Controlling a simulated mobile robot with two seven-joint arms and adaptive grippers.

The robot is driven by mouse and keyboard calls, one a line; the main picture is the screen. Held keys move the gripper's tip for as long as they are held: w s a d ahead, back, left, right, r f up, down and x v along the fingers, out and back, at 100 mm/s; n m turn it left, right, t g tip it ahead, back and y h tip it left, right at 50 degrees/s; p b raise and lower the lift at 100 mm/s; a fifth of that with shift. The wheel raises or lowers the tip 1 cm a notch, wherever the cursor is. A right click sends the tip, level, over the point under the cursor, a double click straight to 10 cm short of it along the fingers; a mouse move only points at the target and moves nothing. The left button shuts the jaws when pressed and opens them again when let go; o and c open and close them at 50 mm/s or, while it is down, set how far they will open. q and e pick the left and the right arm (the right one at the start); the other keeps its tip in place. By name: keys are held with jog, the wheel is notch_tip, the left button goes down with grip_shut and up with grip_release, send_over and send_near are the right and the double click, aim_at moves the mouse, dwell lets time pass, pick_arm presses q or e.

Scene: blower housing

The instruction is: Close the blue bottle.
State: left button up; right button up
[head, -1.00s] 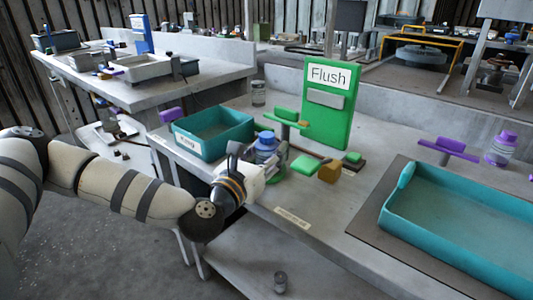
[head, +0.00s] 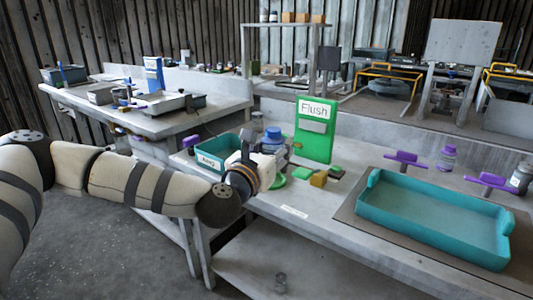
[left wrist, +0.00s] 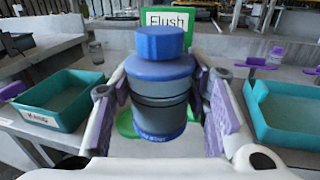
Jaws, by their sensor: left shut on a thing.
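The blue bottle (left wrist: 160,105) is upright in the left wrist view, with a blue cap (left wrist: 160,42) on top, a blue shoulder and a grey middle band. I cannot tell how tightly the cap sits. My left gripper (head: 268,160) is shut on the bottle, one purple-padded finger on each side of its body. In the head view the bottle (head: 272,138) is partly hidden behind the gripper. A green round piece (left wrist: 126,124) shows behind and below it. I cannot tell whether the bottle touches anything underneath. My right gripper is not in view.
A teal bin (head: 228,143) labelled Keep stands left of the bottle. A green Flush sign (head: 315,130) stands behind to the right, with small green and orange blocks (head: 319,179) before it. A large teal tray (head: 410,205) lies further right. The front table strip (head: 320,225) is clear.

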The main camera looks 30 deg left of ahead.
pick_arm(q)
jog(key=shift+s+d+r, duration=0.1)
dwell(0.3)
jog(key=o, duration=0.5)
grip_shut()
jog(key=s+d+f+h, duration=0.1)
jog(key=s+d+f, duration=0.4)
jog(key=s, duration=0.3)
jog(key=s+d+f+m, duration=0.1)
jog(key=s+d+f, duration=0.4)
jog(key=s, duration=0.3)
jog(key=shift+s+d+f+h, duration=0.2)
jog(key=shift+s+f+h, duration=0.2)
jog(key=shift+f, duration=0.3)
jog(key=shift+w, duration=0.1)
